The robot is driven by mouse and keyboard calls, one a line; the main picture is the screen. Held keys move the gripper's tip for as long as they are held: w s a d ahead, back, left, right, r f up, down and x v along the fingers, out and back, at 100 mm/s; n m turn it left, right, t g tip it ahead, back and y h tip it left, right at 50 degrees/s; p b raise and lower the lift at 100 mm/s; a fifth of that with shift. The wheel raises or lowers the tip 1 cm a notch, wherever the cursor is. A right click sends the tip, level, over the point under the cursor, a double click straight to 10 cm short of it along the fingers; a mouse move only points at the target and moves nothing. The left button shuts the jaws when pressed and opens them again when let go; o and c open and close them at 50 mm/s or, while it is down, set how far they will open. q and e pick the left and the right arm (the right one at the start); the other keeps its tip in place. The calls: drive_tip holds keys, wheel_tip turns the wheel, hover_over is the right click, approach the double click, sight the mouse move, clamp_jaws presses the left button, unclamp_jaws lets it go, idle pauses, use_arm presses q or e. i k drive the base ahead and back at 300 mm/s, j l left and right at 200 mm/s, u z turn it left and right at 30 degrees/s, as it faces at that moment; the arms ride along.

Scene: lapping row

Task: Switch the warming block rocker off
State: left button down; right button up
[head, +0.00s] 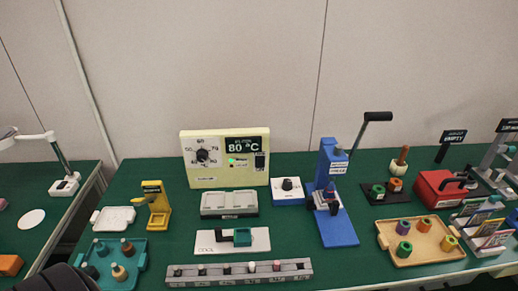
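The warming block's cream control panel (225,180) stands upright at the back middle of the green bench in the head view. It has a black dial on its left, a display reading 80 °C and a small lit green light. A small dark rocker (260,161) is at the panel's right side, below the display; its tilt is too small to tell. A grey two-well block (229,204) sits just in front of the panel. Neither gripper shows. A dark rounded shape at the bottom left edge may be part of my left arm.
A white box with a black knob (288,191) and a blue lever press (338,225) stand right of the panel. In front are a white plate (206,243) and a grey slotted rack (205,275). A yellow device (157,207) stands left. Bare green bench separates them.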

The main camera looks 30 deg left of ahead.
sight(260, 161)
drive_tip(key=u, duration=1.05)
drive_tip(key=i+l+u, duration=0.1)
drive_tip(key=l, duration=0.4)
drive_tip(key=l+u, duration=0.1)
drive_tip(key=l, duration=0.35)
drive_tip(key=i, duration=0.05)
